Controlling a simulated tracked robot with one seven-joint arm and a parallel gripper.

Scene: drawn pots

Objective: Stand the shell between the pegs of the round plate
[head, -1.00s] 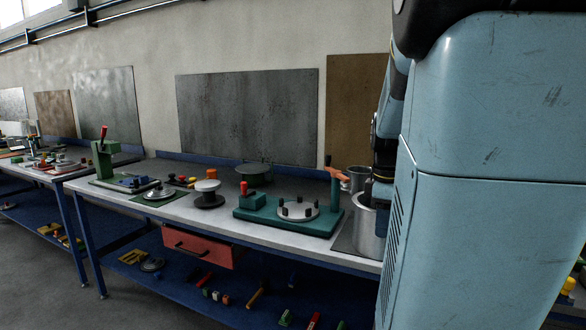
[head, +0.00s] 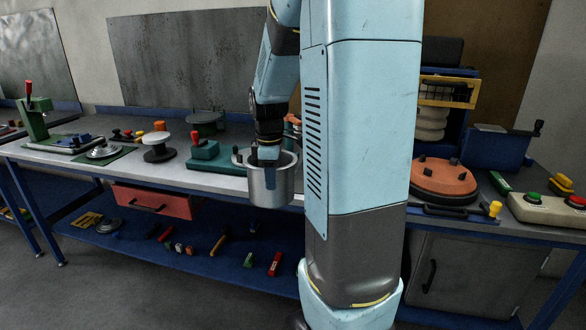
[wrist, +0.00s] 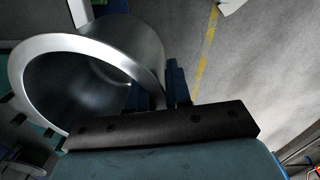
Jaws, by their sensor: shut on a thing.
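The shell (head: 283,188) is a silver open-topped cylinder, held upright in front of the bench edge in the head view. My gripper (head: 268,155) is shut on its wall at the rim. In the wrist view, my gripper's dark blue fingers (wrist: 160,90) straddle the wall of the shell (wrist: 140,45), whose mouth shows at left. An orange round plate (head: 436,182) with dark pegs lies on the bench to the right of my arm. A grey round plate (head: 237,158) on the teal base is mostly hidden behind the shell and my gripper.
The teal base (head: 205,158) with a red-handled block stands left of the shell. A white-topped spool (head: 158,139) is further left. A red drawer (head: 150,200) hangs under the bench. A blue crank box (head: 497,148) and a button box (head: 545,210) stand at right.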

